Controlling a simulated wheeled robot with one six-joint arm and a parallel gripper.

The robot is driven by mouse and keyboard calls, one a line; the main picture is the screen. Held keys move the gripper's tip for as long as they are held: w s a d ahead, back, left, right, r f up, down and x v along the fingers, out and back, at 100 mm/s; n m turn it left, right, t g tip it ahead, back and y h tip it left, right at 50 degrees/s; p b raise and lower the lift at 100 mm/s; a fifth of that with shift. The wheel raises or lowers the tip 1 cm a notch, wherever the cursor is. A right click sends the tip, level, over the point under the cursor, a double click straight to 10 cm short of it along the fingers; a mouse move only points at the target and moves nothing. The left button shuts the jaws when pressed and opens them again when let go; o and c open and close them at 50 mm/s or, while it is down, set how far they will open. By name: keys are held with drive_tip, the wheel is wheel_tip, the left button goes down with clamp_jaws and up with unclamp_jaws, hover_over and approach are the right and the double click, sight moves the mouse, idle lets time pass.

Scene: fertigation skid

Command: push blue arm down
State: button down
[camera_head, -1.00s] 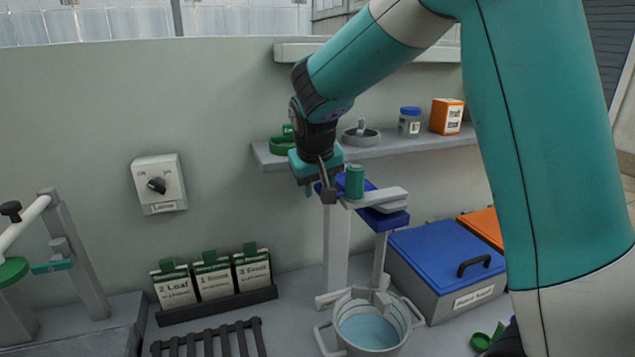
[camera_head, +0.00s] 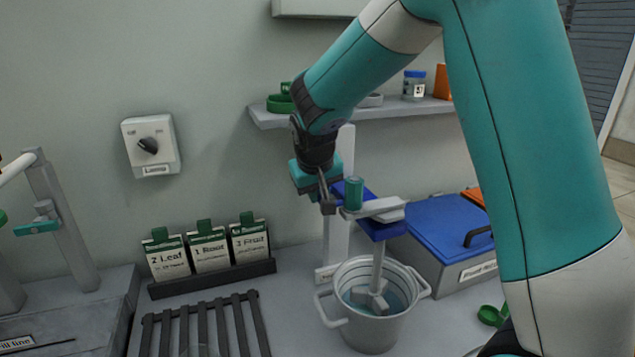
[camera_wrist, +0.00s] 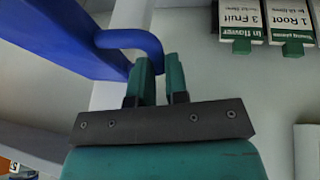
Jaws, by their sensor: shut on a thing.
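The blue arm (camera_head: 382,229) stands on a white post behind the bucket, with a pale shaft and paddle (camera_head: 375,298) hanging from it. The paddle reaches into the water in the grey bucket (camera_head: 372,335). My gripper (camera_head: 326,198) is at the left end of the blue arm. In the wrist view the blue arm (camera_wrist: 68,38) crosses the upper left, and its curved blue handle (camera_wrist: 128,38) ends between my green fingers (camera_wrist: 161,80). The fingers are shut on that handle. A green knob (camera_head: 354,193) sits on the grey piece on top of the arm.
A shelf (camera_head: 262,116) with small jars runs along the wall above. A grey box with a blue lid (camera_head: 445,225) stands to the right. Labelled packets (camera_head: 208,250) and a slatted rack (camera_head: 205,330) are to the left. A dial box (camera_head: 151,146) is on the wall.

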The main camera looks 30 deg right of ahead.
wheel_tip(320, 180, down, 6)
drive_tip(key=b, duration=0.2)
drive_tip(key=shift+b, duration=0.4)
drive_tip(key=shift+s, duration=0.1)
drive_tip(key=c, duration=1.1)
unclamp_jaws()
drive_tip(key=shift+a+f, duration=0.1)
drive_tip(key=v, duration=1.7)
drive_tip(key=shift+r+b, duration=0.3)
drive_tip(key=shift+r, duration=0.1)
drive_tip(key=shift+s, duration=0.1)
